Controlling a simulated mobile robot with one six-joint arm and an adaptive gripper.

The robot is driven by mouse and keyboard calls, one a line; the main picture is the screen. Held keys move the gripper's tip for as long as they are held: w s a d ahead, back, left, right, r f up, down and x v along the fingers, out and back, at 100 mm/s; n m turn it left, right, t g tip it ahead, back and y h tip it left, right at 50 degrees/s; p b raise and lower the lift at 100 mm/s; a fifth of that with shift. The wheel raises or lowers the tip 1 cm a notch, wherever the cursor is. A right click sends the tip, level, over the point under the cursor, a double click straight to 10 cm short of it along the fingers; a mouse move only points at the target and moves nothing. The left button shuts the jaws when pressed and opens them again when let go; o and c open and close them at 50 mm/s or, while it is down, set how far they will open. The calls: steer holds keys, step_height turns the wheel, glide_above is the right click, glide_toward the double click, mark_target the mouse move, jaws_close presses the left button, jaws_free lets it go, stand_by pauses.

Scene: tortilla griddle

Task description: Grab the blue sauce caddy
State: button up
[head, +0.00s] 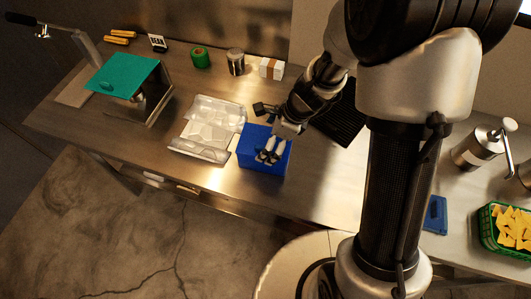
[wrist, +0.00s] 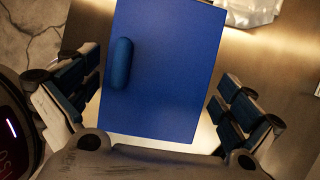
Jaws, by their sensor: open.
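In the wrist view a broad flat blue face of the caddy (wrist: 178,75) with a rounded raised bar fills the middle. My gripper (head: 287,122) is at the caddy's back right in the head view. In the wrist view my gripper (wrist: 157,98) is open, with one finger on each side of the blue face. A gap shows at both fingers.
A clear plastic tray (head: 211,127) lies just left of the caddy. A dark ribbed mat (head: 345,118) lies to its right, partly behind my arm. A white box (head: 271,68), a jar (head: 236,62) and a green roll (head: 200,58) stand along the back.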

steer(key=b+x, duration=0.1)
steer(key=x, duration=0.2)
steer(key=shift+f, duration=0.15)
steer(key=c, duration=0.9)
steer(key=shift+c, duration=0.5)
